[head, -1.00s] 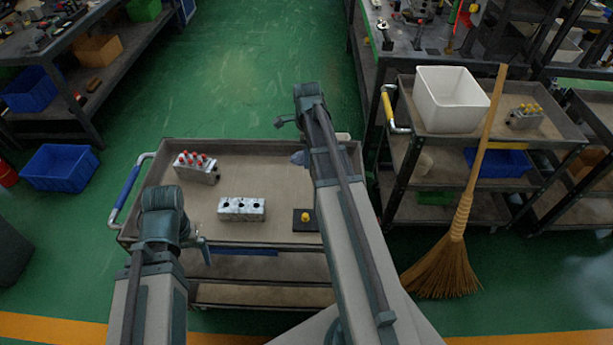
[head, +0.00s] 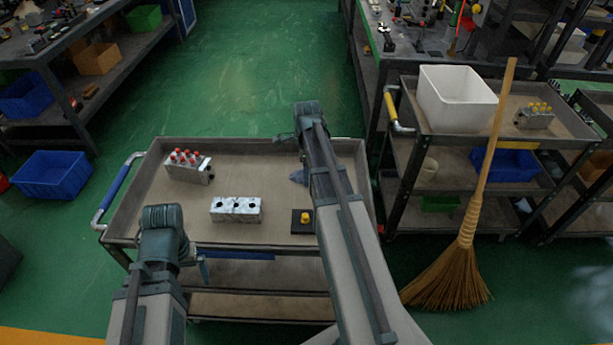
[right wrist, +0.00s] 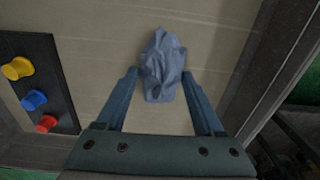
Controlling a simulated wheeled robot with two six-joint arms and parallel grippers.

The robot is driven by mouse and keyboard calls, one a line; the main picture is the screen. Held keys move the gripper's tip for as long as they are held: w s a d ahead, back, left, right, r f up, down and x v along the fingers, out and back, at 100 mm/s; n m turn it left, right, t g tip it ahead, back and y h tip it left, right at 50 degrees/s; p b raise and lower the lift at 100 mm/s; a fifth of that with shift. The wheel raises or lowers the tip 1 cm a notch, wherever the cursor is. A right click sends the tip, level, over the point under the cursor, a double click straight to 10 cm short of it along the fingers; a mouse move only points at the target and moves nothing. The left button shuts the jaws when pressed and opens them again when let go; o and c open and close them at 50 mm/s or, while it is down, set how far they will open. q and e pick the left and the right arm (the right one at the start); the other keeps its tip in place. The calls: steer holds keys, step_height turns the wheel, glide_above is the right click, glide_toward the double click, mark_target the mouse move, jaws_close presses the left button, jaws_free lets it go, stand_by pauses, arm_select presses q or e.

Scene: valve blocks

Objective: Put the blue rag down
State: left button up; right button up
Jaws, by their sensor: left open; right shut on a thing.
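The blue rag (head: 298,177) shows beside my right arm over the right part of the cart's top tray (head: 255,167). In the right wrist view the crumpled rag (right wrist: 163,65) sits between the fingertips of my right gripper (right wrist: 160,73), which is shut on it. I cannot tell whether the rag touches the tray. In the head view my right arm hides most of that gripper. My left gripper (head: 203,268) is at the cart's front edge, partly hidden by its wrist, open and empty.
A block with red valves (head: 188,165), a silver block with holes (head: 236,209) and a dark plate with a yellow knob (head: 304,217) are on the tray. The wrist view shows yellow, blue and red knobs (right wrist: 34,99) on the plate. A broom (head: 467,230) stands right.

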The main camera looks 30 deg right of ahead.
steer(key=shift+r, duration=0.1)
steer(key=o, duration=0.8)
steer(key=shift+f, duration=0.25)
steer(key=shift+c, duration=0.2)
steer(key=o, duration=0.4)
steer(key=shift+r, duration=0.1)
steer(key=shift+o, duration=0.2)
steer(key=shift+r, duration=0.1)
step_height(320, 180, up, 12)
steer(key=p, duration=1.2)
steer(key=shift+s, duration=0.15)
steer(key=shift+a, duration=0.1)
step_height(320, 180, down, 12)
steer(key=b, duration=1.2)
